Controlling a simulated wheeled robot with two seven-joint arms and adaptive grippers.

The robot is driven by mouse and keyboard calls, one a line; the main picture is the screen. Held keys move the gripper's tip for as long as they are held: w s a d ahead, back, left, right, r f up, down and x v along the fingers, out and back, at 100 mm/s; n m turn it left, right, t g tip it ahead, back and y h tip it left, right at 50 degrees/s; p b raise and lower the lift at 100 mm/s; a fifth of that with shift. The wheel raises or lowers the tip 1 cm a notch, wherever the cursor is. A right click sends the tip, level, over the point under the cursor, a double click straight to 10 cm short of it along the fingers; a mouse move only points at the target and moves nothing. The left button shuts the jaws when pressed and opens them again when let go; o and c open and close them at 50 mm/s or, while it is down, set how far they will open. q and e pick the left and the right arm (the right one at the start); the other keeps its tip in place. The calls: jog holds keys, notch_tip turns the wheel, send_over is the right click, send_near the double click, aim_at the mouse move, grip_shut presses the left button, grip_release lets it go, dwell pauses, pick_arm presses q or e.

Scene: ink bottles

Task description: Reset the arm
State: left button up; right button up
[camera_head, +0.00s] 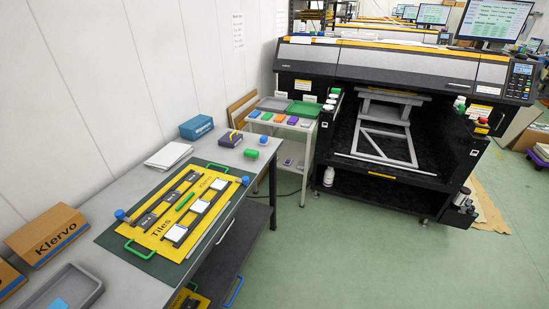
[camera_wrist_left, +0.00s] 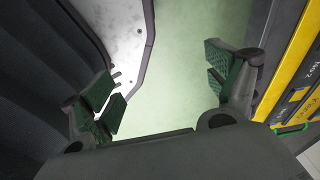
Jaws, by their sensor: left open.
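My left gripper (camera_wrist_left: 160,86) shows in the left wrist view, with its two green-padded fingers spread wide apart. Nothing is between the fingers; pale green floor shows behind them. Neither gripper nor arm is visible in the head view. Small ink bottles (camera_head: 460,103) stand on the right side of the large black and grey printer (camera_head: 390,70). A white bottle (camera_head: 328,177) stands on its low shelf at the left.
A grey table (camera_head: 98,205) along the left wall bears a yellow tile board (camera_head: 158,230) with green handles; the board also shows at the right of the left wrist view (camera_wrist_left: 295,72). A white cart (camera_head: 283,130) stands beside the printer. The green floor (camera_head: 370,255) is open in front.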

pick_arm(q)
jog(key=s+a+f, duration=0.2)
jog(key=s+f, duration=0.2)
jog(key=s, duration=0.5)
jog(key=shift+s+f, duration=0.2)
jog(key=shift+f, duration=0.1)
dwell(0.7)
